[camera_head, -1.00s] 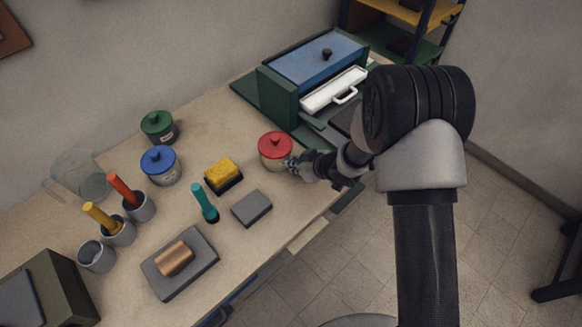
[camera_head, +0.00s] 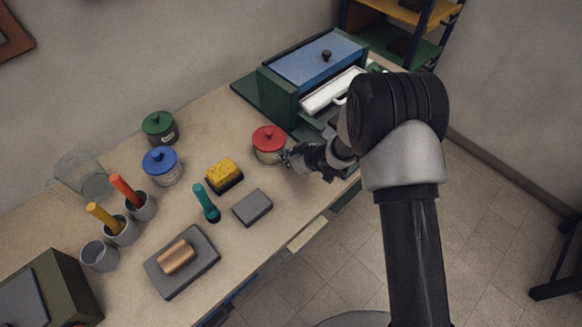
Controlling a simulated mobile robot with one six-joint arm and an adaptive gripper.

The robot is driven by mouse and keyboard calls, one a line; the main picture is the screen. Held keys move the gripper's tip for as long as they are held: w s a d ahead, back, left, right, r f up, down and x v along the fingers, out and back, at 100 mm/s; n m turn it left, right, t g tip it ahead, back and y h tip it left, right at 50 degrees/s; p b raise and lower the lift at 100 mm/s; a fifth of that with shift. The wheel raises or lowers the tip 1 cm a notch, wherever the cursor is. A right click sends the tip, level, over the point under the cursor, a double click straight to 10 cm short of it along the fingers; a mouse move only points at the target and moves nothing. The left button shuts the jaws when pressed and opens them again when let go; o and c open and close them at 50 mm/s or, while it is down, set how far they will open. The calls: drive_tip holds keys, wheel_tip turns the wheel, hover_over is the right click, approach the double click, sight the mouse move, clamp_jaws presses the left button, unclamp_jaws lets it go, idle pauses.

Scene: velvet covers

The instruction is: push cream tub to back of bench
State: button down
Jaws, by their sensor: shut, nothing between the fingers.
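The cream tub (camera_head: 267,156), a squat pale pot with a red knobbed lid, stands upright on the bench (camera_head: 300,205), left of the green and blue box. My gripper (camera_head: 287,158) is shut and empty, low at the tub's right front side. Its fingertips appear to meet the tub's wall, though the small, dark fingers make exact contact hard to tell. The tub's lower right side is partly hidden by the gripper. Bare bench top lies behind the tub toward the wall.
The green and blue box (camera_head: 310,75) with a white handled drawer (camera_head: 332,92) stands to the tub's right. A yellow sponge (camera_head: 222,172) and grey block (camera_head: 252,207) lie left and in front. Blue-lidded (camera_head: 161,166) and green-lidded (camera_head: 160,128) tubs stand further left.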

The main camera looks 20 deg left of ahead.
drive_tip(key=shift+w+a+p, duration=0.3)
drive_tip(key=shift+w+a, duration=0.2)
drive_tip(key=shift+a, duration=0.35)
drive_tip(key=shift+w+a+p, duration=0.4)
drive_tip(key=shift+a+p, duration=0.05)
drive_tip(key=shift+a, duration=0.3)
drive_tip(key=shift+w+a+p, duration=0.35)
drive_tip(key=shift+a+p, duration=0.15)
drive_tip(key=shift+a, duration=0.2)
drive_tip(key=shift+w+a+p, duration=0.4)
drive_tip(key=shift+a+p, duration=0.05)
drive_tip(key=shift+a, duration=0.3)
drive_tip(key=shift+w+a+r+p, duration=0.1)
drive_tip(key=shift+w+a+p, duration=0.3)
drive_tip(key=shift+a, duration=0.25)
drive_tip(key=shift+w+a+p, duration=0.3)
drive_tip(key=shift+a+p, duration=0.2)
drive_tip(key=shift+a, duration=0.15)
drive_tip(key=shift+w+a+p, duration=0.45)
drive_tip(key=shift+w+a, duration=0.05)
drive_tip(key=shift+a, duration=0.4)
drive_tip(key=shift+a, duration=0.1)
